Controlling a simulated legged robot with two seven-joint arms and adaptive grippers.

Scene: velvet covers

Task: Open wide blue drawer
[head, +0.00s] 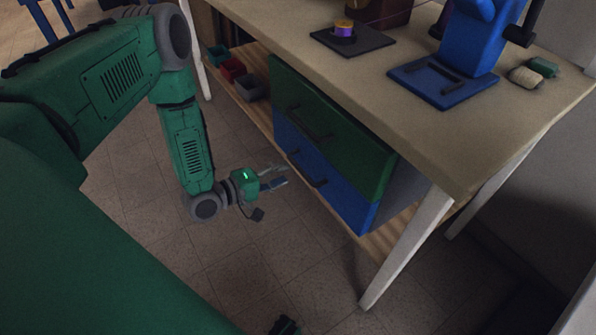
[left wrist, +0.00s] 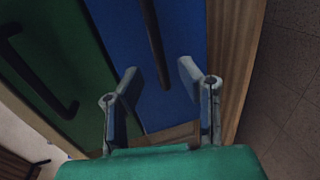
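The wide blue drawer (head: 330,190) sits under the wide green drawer (head: 330,130) in a unit below the workbench. Its front looks shut, flush with the green one. Its dark bar handle (head: 306,169) runs along the front. My left gripper (head: 283,176) is in front of the blue drawer, near the handle. In the left wrist view the blue drawer (left wrist: 185,25) fills the middle, and its handle (left wrist: 155,45) runs down toward the gap between my open fingers (left wrist: 158,85). Nothing is between the fingertips.
The workbench top (head: 400,95) carries a blue machine (head: 465,45) and a dark pad (head: 352,40) with a purple and yellow piece. Small bins (head: 232,68) stand on the lower wooden shelf. A white table leg (head: 405,250) stands right of the drawers. Tiled floor lies open in front.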

